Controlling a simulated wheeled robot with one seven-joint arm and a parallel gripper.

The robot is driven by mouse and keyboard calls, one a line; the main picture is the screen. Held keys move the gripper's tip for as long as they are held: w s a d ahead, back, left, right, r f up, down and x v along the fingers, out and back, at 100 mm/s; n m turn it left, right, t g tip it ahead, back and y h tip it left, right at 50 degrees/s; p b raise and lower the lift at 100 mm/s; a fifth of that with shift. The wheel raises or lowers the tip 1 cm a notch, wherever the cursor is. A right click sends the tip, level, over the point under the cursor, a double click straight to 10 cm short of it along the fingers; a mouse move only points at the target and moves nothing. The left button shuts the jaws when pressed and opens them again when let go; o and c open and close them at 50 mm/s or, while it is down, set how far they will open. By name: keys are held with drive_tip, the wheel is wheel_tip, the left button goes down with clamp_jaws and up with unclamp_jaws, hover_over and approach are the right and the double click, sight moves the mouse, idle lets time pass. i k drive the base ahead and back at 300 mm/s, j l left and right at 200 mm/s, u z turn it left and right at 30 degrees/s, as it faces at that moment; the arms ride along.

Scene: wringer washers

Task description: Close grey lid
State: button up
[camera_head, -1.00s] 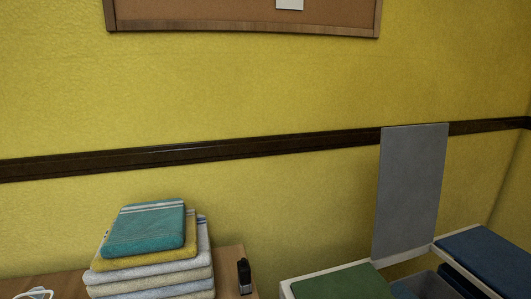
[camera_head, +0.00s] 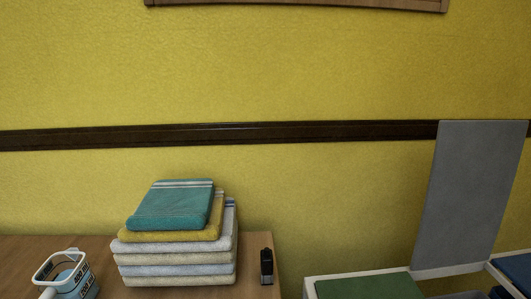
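The grey lid (camera_head: 470,195) stands open, nearly upright, at the right of the head view, in front of the yellow wall. Its lower edge meets the back of a white-rimmed washer (camera_head: 310,286). Below it the washer's opening shows only in part, cut off by the bottom edge of the picture. My gripper is not in view.
A green lid (camera_head: 365,287) lies flat left of the grey lid, and a blue lid (camera_head: 515,267) lies to its right. A wooden table (camera_head: 100,246) at left holds folded towels (camera_head: 175,245), a mug-like container (camera_head: 68,276) and a small black object (camera_head: 266,267).

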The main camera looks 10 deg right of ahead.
sight(475, 164)
drive_tip(key=k+l+z, duration=0.6)
drive_tip(key=k+l, duration=0.25)
drive_tip(key=i+l+u, duration=0.25)
drive_tip(key=i, duration=0.3)
drive_tip(key=i+l+u, duration=0.25)
drive_tip(key=i, duration=0.3)
